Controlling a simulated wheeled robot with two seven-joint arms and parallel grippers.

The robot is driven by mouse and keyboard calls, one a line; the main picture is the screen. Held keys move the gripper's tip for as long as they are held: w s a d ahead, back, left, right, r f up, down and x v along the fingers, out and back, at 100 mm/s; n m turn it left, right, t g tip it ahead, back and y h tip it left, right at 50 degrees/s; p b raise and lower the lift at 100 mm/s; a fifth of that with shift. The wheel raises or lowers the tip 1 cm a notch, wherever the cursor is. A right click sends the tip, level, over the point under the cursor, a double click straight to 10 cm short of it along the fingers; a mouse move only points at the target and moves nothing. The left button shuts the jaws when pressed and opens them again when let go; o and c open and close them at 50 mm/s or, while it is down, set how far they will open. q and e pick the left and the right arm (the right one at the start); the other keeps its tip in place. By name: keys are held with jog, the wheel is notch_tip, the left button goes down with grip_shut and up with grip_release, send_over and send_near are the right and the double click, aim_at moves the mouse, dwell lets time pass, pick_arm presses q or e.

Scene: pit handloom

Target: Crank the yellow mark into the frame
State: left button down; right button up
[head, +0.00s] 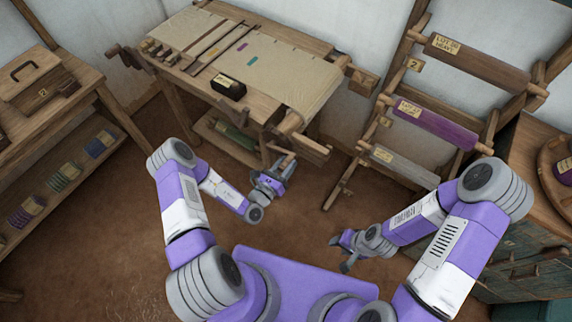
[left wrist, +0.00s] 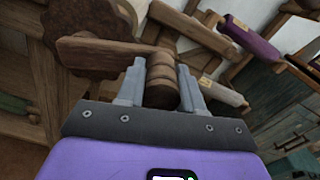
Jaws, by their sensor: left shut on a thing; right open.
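The loom (head: 190,72) stands at the back with pale cloth (head: 290,80) stretched over it. A small purple mark (head: 242,46) and a teal mark (head: 252,61) show on the cloth, right of the wooden frame bars (head: 210,50). I cannot make out a yellow mark on the cloth. My left gripper (head: 280,172) is at the loom's front right corner. In the left wrist view its fingers (left wrist: 161,85) are shut around the round wooden crank handle (left wrist: 162,72), at the end of the crank arm (left wrist: 100,50). My right gripper (head: 345,250) is open and empty, low over the floor.
A dark box with a yellow label (head: 228,86) sits on the loom's front edge. A rack with labelled rolls (head: 435,122) stands to the right. A shelf bench (head: 60,125) is at the left and a green cabinet (head: 525,262) at the right. The floor between is clear.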

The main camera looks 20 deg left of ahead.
pick_arm(q)
jog(key=c, duration=0.7)
grip_release()
jog(key=shift+c, duration=0.2)
jog(key=shift+s, duration=0.1)
jog(key=v, duration=0.7)
jog(key=shift+s+p, duration=0.2)
jog(key=shift+p, duration=0.1)
jog(key=shift+r, duration=0.1)
